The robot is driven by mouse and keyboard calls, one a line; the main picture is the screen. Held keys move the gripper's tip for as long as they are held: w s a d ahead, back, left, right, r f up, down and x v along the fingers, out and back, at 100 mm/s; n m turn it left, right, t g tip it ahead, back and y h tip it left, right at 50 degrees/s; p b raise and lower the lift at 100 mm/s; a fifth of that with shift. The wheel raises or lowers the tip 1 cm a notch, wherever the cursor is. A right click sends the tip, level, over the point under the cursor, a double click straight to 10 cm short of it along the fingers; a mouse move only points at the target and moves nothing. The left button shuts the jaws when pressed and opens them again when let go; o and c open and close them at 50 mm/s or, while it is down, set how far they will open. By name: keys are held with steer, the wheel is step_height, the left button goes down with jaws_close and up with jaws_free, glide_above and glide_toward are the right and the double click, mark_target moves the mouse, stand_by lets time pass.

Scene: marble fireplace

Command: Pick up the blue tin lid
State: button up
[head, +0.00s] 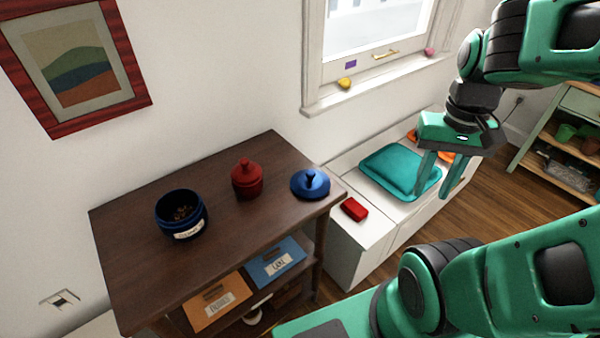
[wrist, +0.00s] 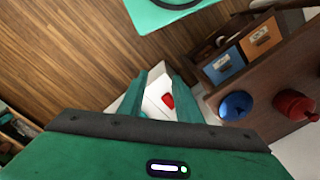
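The blue tin lid (head: 310,183) is a round, shiny blue disc with a knob on top. It lies on the right end of the dark wooden table, and it also shows in the wrist view (wrist: 236,105). The open blue tin (head: 181,214) stands at the table's left with small brown contents and a pale label. My gripper (head: 442,175) hangs above the white bench, to the right of the lid and apart from it. Its two fingers are spread with nothing between them in the head view; in the wrist view the fingers (wrist: 158,95) are apart too.
A small red lidded jar (head: 247,181) stands on the table (head: 140,262) just left of the lid. A red block (head: 354,209) and a teal cushion (head: 398,170) lie on the white bench (head: 362,240). Orange and blue drawers (head: 276,262) sit below the tabletop.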

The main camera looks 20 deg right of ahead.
steer(key=shift+w, duration=0.25)
steer(key=shift+o, duration=0.4)
steer(key=shift+d, duration=0.3)
steer(key=o, duration=0.5)
steer(key=shift+s+r, duration=0.15)
steer(key=shift+s, duration=0.05)
steer(key=o, duration=0.5)
steer(key=shift+r, duration=0.25)
steer(key=o, duration=0.7)
steer(key=w+a+m, duration=0.1)
steer(key=w, duration=0.2)
steer(key=w+a+m, duration=0.1)
steer(key=w, duration=0.3)
steer(key=w+a+m+y, duration=0.1)
steer(key=w, duration=0.3)
steer(key=shift+a+f, duration=0.1)
steer(key=shift+a, duration=0.15)
steer(key=m+g+y, duration=0.1)
steer(key=m+y, duration=0.2)
steer(key=m, duration=0.2)
glide_toward(311, 172)
steer(key=x, duration=0.5)
steer(key=shift+w+a+f, duration=0.1)
steer(key=shift+w+f, duration=0.1)
steer(key=shift+w, duration=0.1)
steer(key=shift+s+x, duration=0.15)
steer(key=shift+x, duration=1.2)
steer(key=shift+s+x, duration=0.15)
steer(key=shift+x, duration=1.15)
